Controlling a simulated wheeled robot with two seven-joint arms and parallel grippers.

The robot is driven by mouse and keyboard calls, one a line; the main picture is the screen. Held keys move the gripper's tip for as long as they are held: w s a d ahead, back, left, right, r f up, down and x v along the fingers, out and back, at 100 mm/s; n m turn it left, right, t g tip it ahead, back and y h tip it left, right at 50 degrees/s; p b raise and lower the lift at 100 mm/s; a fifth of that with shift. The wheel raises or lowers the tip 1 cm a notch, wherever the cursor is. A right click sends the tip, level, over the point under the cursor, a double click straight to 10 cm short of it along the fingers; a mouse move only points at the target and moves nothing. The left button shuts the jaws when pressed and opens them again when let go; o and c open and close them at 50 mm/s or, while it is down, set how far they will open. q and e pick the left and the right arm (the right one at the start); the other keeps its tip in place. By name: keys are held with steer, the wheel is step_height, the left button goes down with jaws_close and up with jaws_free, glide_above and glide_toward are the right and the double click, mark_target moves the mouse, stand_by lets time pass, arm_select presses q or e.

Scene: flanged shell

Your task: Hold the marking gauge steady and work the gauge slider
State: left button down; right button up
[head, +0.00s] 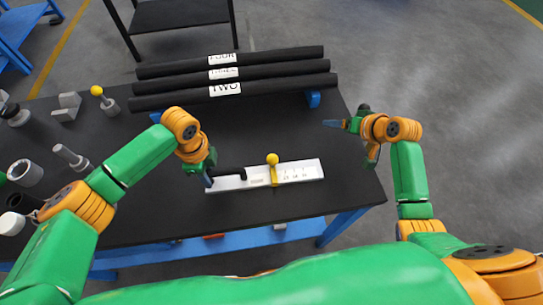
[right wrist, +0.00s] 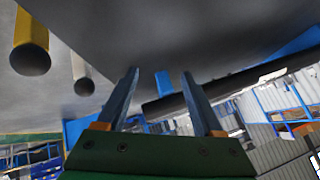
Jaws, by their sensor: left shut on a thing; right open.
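The marking gauge (head: 300,171) is a white flat bar lying on the black table. It has a black handle (head: 231,172) at its left end and printed marks on its right part. The gauge slider (head: 273,173) is a yellow band across the middle of the bar with a yellow ball knob (head: 272,159) on top. My left gripper (head: 207,182) is shut on the gauge's left end by the handle; its fingertips are partly hidden. My right gripper (head: 334,123) is open and empty, above the table's right edge, apart from the gauge. Its two fingers show spread in the right wrist view (right wrist: 160,85).
Three black bars labelled FOUR, THREE and TWO (head: 235,89) lie at the table's back on blue supports (head: 313,99). A yellow-knobbed part (head: 97,91) and several grey parts (head: 66,106) stand at the left. The black table (head: 345,185) is clear right of the gauge.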

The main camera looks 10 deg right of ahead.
steer(key=w+a+r+n+g+y, duration=0.1)
steer(key=a+r+n+g+y, duration=0.15)
steer(key=a, duration=0.75)
steer(key=n+g+h, duration=0.3)
steer(key=g, duration=0.3)
glide_toward(272, 155)
steer(key=x, duration=1.1)
steer(key=shift+f, duration=0.25)
jaws_close()
